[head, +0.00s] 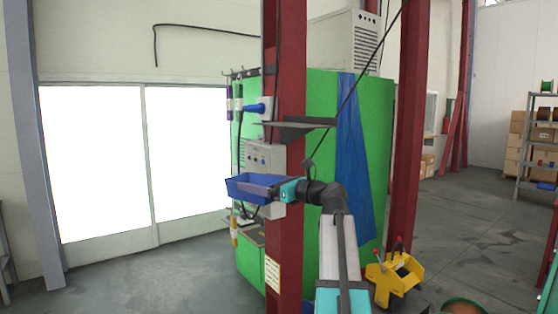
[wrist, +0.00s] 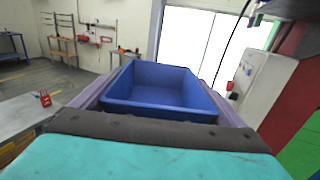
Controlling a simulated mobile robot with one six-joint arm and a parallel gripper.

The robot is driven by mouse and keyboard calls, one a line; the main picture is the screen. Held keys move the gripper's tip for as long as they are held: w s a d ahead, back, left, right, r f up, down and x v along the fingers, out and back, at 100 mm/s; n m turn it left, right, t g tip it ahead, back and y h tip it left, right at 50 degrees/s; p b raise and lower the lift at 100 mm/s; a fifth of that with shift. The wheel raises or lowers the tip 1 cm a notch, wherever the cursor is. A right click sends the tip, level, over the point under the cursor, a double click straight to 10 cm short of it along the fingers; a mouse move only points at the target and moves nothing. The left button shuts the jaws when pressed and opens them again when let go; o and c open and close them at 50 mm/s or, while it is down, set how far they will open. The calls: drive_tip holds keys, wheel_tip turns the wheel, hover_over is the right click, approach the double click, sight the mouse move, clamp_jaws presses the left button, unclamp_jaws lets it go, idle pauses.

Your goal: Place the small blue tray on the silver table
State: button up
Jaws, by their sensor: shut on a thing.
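The small blue tray (head: 254,187) is held in the air by my gripper (head: 286,189) in the head view, in front of a red column. In the wrist view the blue tray (wrist: 160,88) sits between the gripper's fingers, upright and empty, its open side up. My gripper is shut on it. A grey metal table (wrist: 30,112) shows at the left of the wrist view, with a small red object (wrist: 45,98) on it; it may be the silver table. I cannot make out a silver table in the head view.
The red column (head: 285,120) with a control box (head: 264,157) and a shelf (head: 290,127) stands close to my gripper. A green cabinet (head: 312,100) is behind it. A yellow device (head: 395,276) is on the floor at right. Open floor (head: 150,280) lies at left.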

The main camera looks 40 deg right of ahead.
drive_tip(key=w+a+f+n+g+y+b, duration=0.1)
drive_tip(key=w+a+f+n+g+y, duration=0.15)
drive_tip(key=a+f, duration=0.95)
drive_tip(key=w+a+f+n+g+y, duration=0.1)
drive_tip(key=w+a+f+n+y, duration=0.2)
drive_tip(key=a+f, duration=0.9)
drive_tip(key=s+a+f+n+g+y, duration=0.1)
drive_tip(key=s+a+f, duration=0.3)
drive_tip(key=f, duration=0.5)
drive_tip(key=s+a+f+n+g+y, duration=0.1)
drive_tip(key=s+a+f+g+y, duration=0.1)
drive_tip(key=a+f, duration=0.7)
drive_tip(key=shift+s+a+y+b, duration=0.3)
drive_tip(key=shift+s+y, duration=0.35)
drive_tip(key=shift+s, duration=0.75)
drive_tip(key=shift+d, duration=0.1)
